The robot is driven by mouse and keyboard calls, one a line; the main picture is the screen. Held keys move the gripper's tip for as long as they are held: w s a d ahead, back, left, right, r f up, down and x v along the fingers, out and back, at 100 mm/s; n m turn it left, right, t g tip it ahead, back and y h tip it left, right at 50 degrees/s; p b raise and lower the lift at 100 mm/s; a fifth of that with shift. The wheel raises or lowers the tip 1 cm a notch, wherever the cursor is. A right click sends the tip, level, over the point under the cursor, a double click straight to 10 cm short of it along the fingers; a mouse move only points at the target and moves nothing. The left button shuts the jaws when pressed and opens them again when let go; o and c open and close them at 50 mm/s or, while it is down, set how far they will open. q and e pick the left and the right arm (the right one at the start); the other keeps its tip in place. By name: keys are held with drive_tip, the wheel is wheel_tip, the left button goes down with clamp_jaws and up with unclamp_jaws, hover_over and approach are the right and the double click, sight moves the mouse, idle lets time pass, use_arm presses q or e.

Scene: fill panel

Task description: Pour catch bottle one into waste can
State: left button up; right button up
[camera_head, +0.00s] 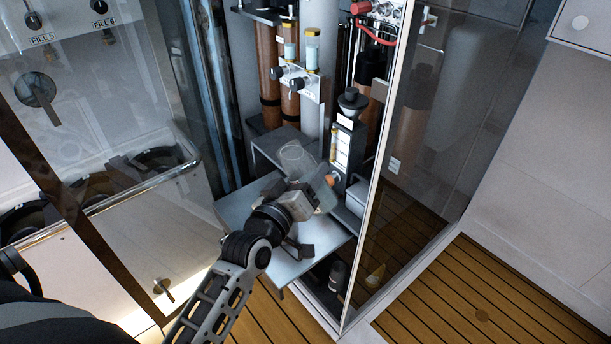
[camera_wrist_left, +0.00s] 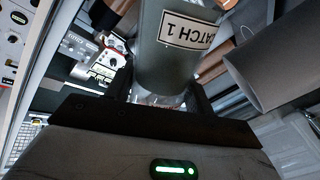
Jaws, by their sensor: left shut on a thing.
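In the left wrist view the bottle (camera_wrist_left: 168,65) looks grey and carries a white label reading "CATCH 1", partly cut off. The fingers (camera_wrist_left: 165,100) are on either side of its lower part. The gripper is over the grey metal shelf (camera_head: 240,208) inside the open cabinet. I cannot make out a waste can for sure. My right gripper is not in view.
A black device with a funnel-like top (camera_head: 350,125) stands just right of the bottle. Brown cylinders (camera_head: 268,75) and small vials (camera_head: 312,50) are behind. A glass door (camera_head: 410,140) bounds the right side. A small dark container (camera_head: 338,275) stands low in the cabinet.

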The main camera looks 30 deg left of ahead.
use_arm(q)
drive_tip(key=shift+d+r, duration=0.1)
drive_tip(key=shift+r, duration=0.05)
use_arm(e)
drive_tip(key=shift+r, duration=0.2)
use_arm(q)
drive_tip(key=shift+d+n+p, duration=0.1)
drive_tip(key=shift+n+p, duration=0.25)
drive_tip(key=shift+n, duration=0.15)
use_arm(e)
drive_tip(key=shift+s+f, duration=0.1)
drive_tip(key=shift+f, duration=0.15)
use_arm(q)
drive_tip(key=shift+n, duration=0.3)
drive_tip(key=shift+d+n, duration=0.2)
drive_tip(key=shift+n, duration=0.3)
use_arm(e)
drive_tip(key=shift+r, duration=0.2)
use_arm(q)
drive_tip(key=shift+p, duration=0.3)
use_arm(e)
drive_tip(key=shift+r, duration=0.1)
use_arm(q)
drive_tip(key=shift+d+n, duration=0.1)
drive_tip(key=shift+n, duration=0.5)
